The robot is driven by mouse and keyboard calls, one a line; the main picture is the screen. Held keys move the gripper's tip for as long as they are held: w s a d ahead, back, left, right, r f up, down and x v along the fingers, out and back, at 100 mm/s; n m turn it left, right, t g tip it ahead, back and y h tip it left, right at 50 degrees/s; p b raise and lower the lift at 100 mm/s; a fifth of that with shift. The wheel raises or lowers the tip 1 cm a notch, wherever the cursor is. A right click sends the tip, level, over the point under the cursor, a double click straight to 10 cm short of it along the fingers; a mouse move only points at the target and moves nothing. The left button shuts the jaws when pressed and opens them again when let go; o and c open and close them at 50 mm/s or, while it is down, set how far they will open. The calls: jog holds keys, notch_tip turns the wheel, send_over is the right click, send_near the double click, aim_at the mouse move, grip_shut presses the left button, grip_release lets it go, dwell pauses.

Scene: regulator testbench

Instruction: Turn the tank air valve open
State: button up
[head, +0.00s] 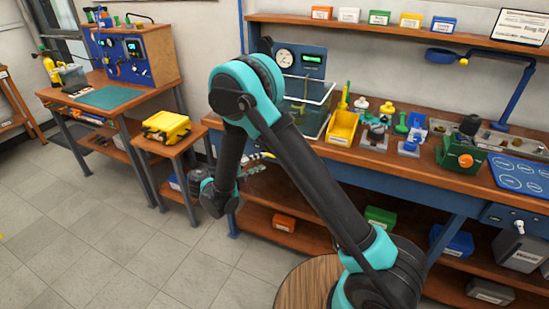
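A yellow tank (49,68) stands at the far left, on the back left corner of the left workbench. A small dark fitting (42,48) sits at its top; it is too small to tell whether this is the air valve or how it is set. The far end of my arm hangs low in the middle of the picture, in front of the long bench and well to the right of the tank. My gripper is around this end (214,200), far from the tank.
The left workbench holds a green mat (112,97) and a blue instrument panel (127,55). A yellow case (166,126) sits on a small stand. The long bench at right carries a yellow bin (342,128) and several fittings. The tiled floor (90,235) at left is clear.

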jog(key=x, duration=0.8)
jog(key=shift+w+d+f, duration=0.1)
jog(key=shift+w+d, duration=0.05)
jog(key=shift+w, duration=0.05)
jog(key=shift+c, duration=0.5)
grip_shut()
